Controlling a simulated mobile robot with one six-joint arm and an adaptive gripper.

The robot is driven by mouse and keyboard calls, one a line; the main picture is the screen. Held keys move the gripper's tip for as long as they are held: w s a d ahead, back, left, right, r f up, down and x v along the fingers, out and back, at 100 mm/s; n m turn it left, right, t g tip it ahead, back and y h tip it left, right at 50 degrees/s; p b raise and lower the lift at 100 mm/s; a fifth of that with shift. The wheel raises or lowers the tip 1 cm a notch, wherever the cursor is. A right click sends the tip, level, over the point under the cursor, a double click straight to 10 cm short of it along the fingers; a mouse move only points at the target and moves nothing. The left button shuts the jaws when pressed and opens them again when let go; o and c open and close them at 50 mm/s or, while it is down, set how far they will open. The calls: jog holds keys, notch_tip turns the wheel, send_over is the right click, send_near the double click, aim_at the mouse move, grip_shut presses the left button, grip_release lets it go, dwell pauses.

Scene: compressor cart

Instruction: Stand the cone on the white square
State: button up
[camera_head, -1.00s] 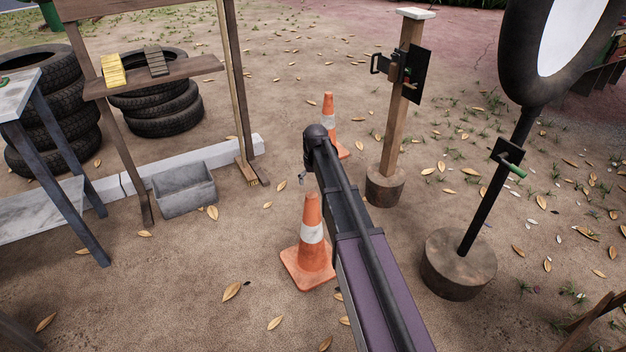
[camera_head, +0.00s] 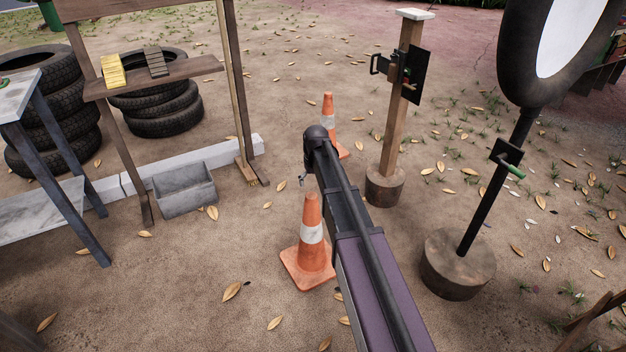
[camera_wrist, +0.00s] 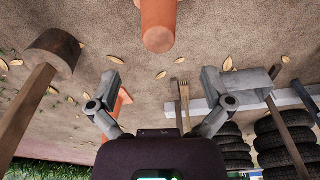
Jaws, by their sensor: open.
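An orange cone (camera_head: 311,248) with a white band stands upright on the ground beside my arm in the head view. Its orange upper end (camera_wrist: 158,28) shows at the top centre of the wrist view, ahead of my fingers. A second orange cone (camera_head: 328,118) stands farther back, with its base partly behind my arm. My gripper (camera_wrist: 162,78) is open and empty, its two fingers spread wide. In the head view most of it is hidden behind the arm's end, just above the near cone. I see no white square marked on the visible ground.
A wooden post (camera_head: 398,110) with a pale flat cap stands right of my arm. A round mirror stand (camera_head: 458,262) is farther right. A grey trough (camera_head: 184,190), wooden rack (camera_head: 155,78), stacked tyres (camera_head: 165,108) and table (camera_head: 22,95) are left.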

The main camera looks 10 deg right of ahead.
jog(key=s+m+g, duration=0.1)
jog(key=s, duration=2.5)
jog(key=shift+s+m, duration=0.4)
notch_tip(320, 180, up, 41)
jog(key=p, duration=4)
jog(key=shift+f+p, duration=0.15)
jog(key=shift+p, duration=0.25)
